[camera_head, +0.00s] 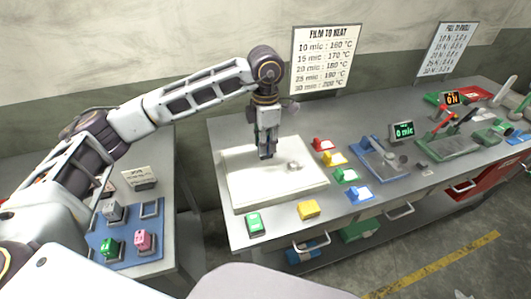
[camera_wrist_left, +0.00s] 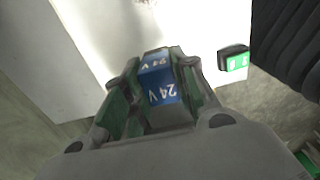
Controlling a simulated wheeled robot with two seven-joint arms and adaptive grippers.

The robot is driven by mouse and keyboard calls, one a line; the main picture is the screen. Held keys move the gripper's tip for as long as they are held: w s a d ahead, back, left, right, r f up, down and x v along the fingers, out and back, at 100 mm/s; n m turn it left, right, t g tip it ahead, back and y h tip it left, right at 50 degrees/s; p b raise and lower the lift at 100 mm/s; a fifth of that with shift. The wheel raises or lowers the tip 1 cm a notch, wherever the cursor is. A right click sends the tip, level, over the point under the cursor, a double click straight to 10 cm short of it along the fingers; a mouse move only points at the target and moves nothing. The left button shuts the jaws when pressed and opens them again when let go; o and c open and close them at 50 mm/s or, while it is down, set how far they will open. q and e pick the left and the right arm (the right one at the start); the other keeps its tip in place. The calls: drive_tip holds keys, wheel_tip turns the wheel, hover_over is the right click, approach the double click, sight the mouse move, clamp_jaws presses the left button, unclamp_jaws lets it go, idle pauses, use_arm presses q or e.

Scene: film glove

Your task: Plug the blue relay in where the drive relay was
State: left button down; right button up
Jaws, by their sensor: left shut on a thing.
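The blue relay (camera_wrist_left: 165,90), marked "24 V", sits between the fingers of my left gripper (camera_wrist_left: 155,75) in the left wrist view. In the head view this gripper (camera_head: 266,152) points down over the pale square plate (camera_head: 240,190) on the grey bench; the relay cannot be made out there. Whether the relay touches the plate cannot be told. A blue tray (camera_head: 121,264) at the left holds a grey relay (camera_head: 112,210), a green relay (camera_head: 109,247) and a pink relay (camera_head: 143,240), with an empty-looking framed place (camera_head: 150,208) at its upper right. My right gripper is not in view.
A green block (camera_head: 253,223) and a yellow block (camera_head: 308,209) lie at the bench's front edge. Several coloured blocks stand right of the plate. A small round knob (camera_head: 292,165) is on the plate. A gap separates the bench from the left table.

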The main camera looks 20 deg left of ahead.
use_arm(q)
drive_tip(key=shift+r, duration=1.05)
